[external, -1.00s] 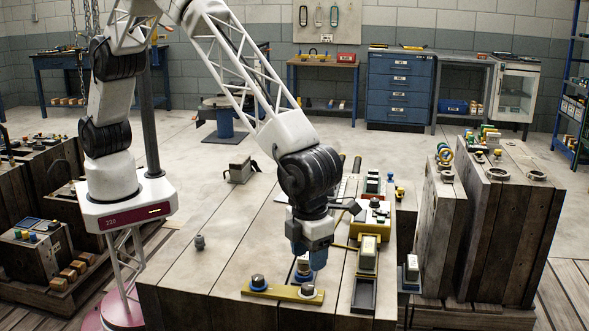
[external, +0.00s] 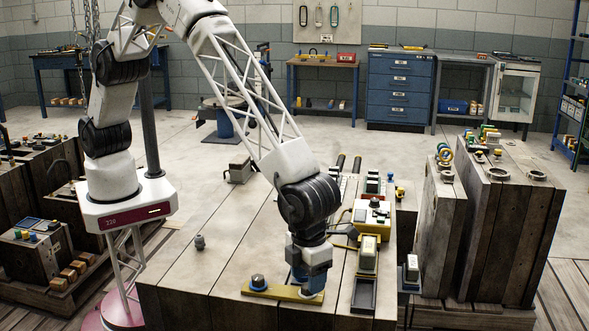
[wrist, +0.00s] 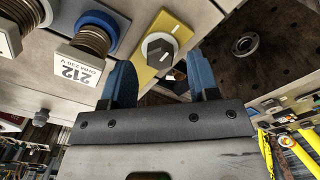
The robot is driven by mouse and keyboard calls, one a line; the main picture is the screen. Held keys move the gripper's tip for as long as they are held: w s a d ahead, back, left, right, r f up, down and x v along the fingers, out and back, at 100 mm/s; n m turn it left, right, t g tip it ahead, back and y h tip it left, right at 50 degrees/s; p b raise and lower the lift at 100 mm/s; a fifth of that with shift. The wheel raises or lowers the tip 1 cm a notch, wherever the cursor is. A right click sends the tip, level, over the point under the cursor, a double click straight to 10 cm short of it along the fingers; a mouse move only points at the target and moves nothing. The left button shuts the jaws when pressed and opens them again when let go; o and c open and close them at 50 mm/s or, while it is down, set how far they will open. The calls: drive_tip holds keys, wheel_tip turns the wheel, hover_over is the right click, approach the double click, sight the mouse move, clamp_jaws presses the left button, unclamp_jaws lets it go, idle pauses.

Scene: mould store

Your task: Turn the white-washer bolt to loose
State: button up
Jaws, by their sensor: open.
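In the wrist view, a dark knob-headed bolt (wrist: 160,47) with a pale washer sits on a yellow plate (wrist: 176,27). A white line marks its head. My gripper (wrist: 160,62) is open, its two blue fingers on either side of the bolt's line. The bolt head shows between and just beyond the fingertips; I cannot tell whether they touch it. In the external view, my gripper (external: 307,287) is low over the right end of the yellow plate (external: 285,293) and hides most of the bolt there. A second dark knob (external: 258,281) stands at the plate's left end.
A blue-ringed threaded part (wrist: 97,22) with a white tag (wrist: 78,66) reading 212 is close to the left finger. In the external view, a small grey fitting (external: 199,242) stands left on the wooden top. A yellow box (external: 371,214) and a dark tray (external: 364,294) lie to the right.

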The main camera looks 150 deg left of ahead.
drive_tip(key=shift+f, duration=0.95)
drive_tip(key=c, duration=0.9)
